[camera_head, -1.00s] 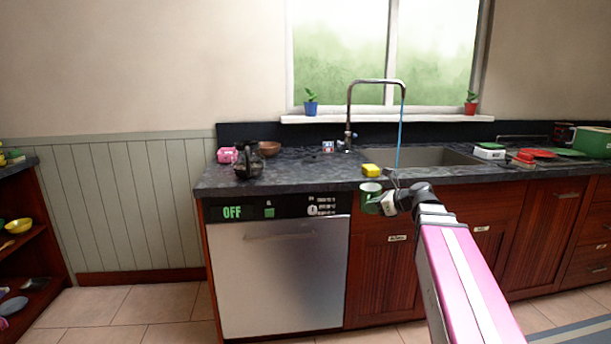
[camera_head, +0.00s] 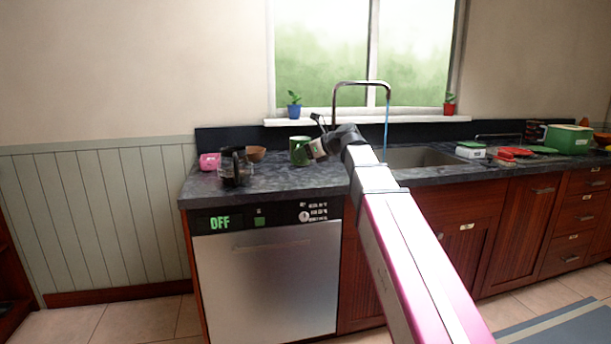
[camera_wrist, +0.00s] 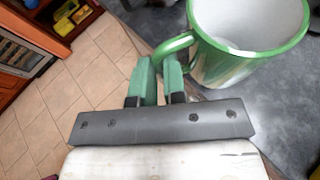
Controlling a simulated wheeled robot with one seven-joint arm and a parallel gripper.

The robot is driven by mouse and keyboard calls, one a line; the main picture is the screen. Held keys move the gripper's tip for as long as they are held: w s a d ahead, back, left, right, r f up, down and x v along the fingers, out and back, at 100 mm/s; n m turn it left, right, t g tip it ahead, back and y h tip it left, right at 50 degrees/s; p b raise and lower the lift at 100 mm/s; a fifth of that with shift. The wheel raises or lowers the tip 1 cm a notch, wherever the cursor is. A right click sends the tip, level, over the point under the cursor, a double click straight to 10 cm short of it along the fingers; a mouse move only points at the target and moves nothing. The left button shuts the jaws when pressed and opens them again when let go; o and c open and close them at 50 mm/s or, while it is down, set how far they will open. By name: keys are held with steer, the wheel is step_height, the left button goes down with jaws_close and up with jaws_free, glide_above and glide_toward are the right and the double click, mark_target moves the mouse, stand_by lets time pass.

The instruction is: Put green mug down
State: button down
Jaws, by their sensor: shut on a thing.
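The green mug (camera_head: 299,151) is upright over the dark countertop (camera_head: 275,178), left of the sink. In the wrist view the mug (camera_wrist: 240,62) has a green rim, a white inside and a handle toward my gripper. My gripper (camera_wrist: 160,82) is shut on the mug's handle, with its two green fingers beside each other there. In the head view my gripper (camera_head: 312,150) is at the mug's right side. I cannot tell whether the mug's base touches the counter.
A glass coffee pot (camera_head: 235,168), a pink item (camera_head: 209,161) and a brown bowl (camera_head: 256,154) stand left of the mug. The sink (camera_head: 420,156) with running tap (camera_head: 362,84) is to the right. Bare counter lies in front of the mug.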

mark_target(307, 160)
steer(key=w+f, duration=0.1)
steer(key=w, duration=0.1)
steer(key=w+d+f, duration=0.1)
steer(key=w+f, duration=0.1)
steer(key=w, duration=0.1)
steer(key=w+f, duration=0.1)
steer(key=w, duration=0.2)
steer(key=shift+d+f, duration=0.25)
steer(key=shift+f, duration=2.25)
steer(key=c, duration=1.2)
jaws_free()
steer(key=shift+f, duration=0.1)
